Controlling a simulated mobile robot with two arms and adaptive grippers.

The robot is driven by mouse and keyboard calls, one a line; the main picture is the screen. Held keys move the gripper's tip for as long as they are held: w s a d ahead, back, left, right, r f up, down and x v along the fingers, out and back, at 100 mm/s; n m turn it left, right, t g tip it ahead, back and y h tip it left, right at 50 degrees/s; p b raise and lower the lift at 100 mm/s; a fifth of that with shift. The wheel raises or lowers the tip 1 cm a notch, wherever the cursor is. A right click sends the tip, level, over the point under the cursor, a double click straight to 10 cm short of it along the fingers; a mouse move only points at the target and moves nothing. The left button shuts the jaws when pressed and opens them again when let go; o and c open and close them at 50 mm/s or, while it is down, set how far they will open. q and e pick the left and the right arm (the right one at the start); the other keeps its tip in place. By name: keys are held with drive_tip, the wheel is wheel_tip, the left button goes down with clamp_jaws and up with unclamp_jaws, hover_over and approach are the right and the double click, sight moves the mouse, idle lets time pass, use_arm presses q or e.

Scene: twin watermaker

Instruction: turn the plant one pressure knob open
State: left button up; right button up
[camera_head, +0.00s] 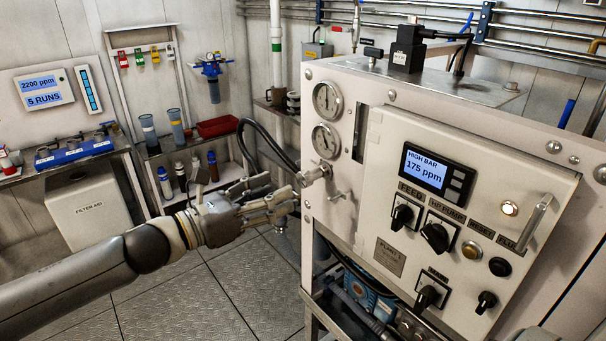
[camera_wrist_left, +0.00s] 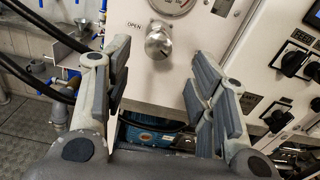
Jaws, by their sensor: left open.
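The pressure knob is a round silver knob (camera_wrist_left: 158,42) on the white panel, with an "OPEN" label to its left in the left wrist view. Nothing is between the fingers.
The white cabinet (camera_head: 345,225) bears a "PLANT 1" plate (camera_head: 390,256), a display (camera_head: 430,172) reading "HIGH BAR 175 ppm" and several black switches. A black hose (camera_head: 262,143) curves close above my left gripper. A shelf with bottles stands behind. The floor (camera_head: 220,300) is clear.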

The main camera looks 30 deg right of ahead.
sight(301, 181)
use_arm(q)
drive_tip(key=d+p, duration=0.1)
drive_tip(key=d, duration=0.4)
drive_tip(key=w+d+p, duration=0.1)
drive_tip(key=d, duration=0.2)
drive_tip(key=shift+d+f+p, duration=0.1)
drive_tip(key=shift+d+p, duration=0.05)
drive_tip(key=shift+p, duration=0.15)
drive_tip(key=c, duration=1)
drive_tip(key=shift+c, duration=0.2)
drive_tip(key=shift+n+b, duration=0.3)
drive_tip(key=shift+n, duration=0.2)
